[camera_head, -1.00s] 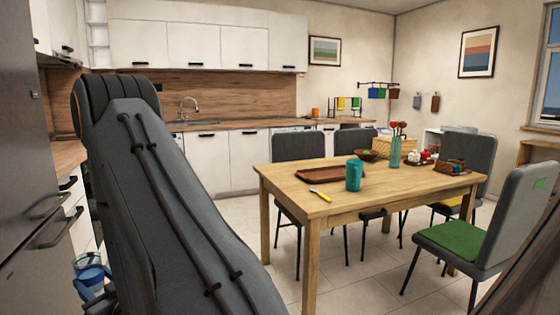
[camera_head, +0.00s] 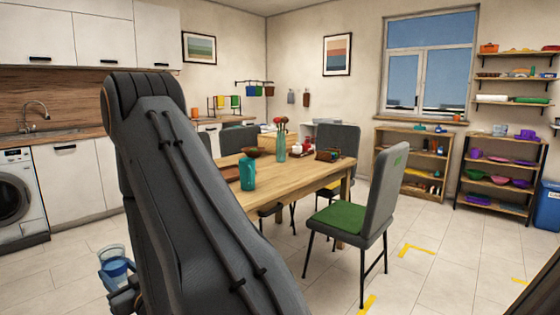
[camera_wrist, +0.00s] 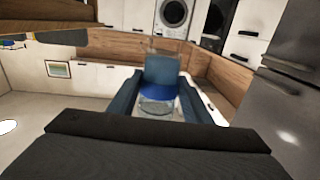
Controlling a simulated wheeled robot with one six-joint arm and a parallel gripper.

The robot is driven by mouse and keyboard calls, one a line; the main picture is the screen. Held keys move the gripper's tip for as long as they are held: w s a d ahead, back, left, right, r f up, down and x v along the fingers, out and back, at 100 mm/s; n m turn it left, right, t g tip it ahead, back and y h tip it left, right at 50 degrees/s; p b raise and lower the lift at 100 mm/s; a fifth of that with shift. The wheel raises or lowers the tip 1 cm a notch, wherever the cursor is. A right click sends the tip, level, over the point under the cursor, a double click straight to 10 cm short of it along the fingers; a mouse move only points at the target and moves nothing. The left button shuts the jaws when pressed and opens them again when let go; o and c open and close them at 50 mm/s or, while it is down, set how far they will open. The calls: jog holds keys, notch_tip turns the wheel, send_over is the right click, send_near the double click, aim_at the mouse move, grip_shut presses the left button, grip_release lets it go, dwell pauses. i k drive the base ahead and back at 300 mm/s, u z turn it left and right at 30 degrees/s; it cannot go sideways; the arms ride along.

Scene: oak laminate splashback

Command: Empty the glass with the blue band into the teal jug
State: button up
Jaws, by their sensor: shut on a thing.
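The glass with the blue band (camera_head: 114,268) is at the lower left of the head view, clear with a blue part. My gripper (camera_head: 122,288) is shut on it, partly hidden behind my dark arm. In the wrist view the glass (camera_wrist: 158,92) stands between the two fingers of my gripper (camera_wrist: 156,98). It looks about upright in the head view; whether it holds anything loose is hard to tell. The teal jug (camera_head: 247,173) stands upright on the wooden table (camera_head: 308,176), near its left end, well apart from the glass.
A green vase with red flowers (camera_head: 281,148), a bowl (camera_head: 255,152) and a dark basket (camera_head: 328,155) are also on the table. A grey chair with a green seat (camera_head: 345,217) stands at its right front. The floor in front is open, with yellow marks.

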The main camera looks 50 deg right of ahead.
aim_at(247, 166)
jog(key=z, duration=1.4)
jog(key=i, duration=0.3)
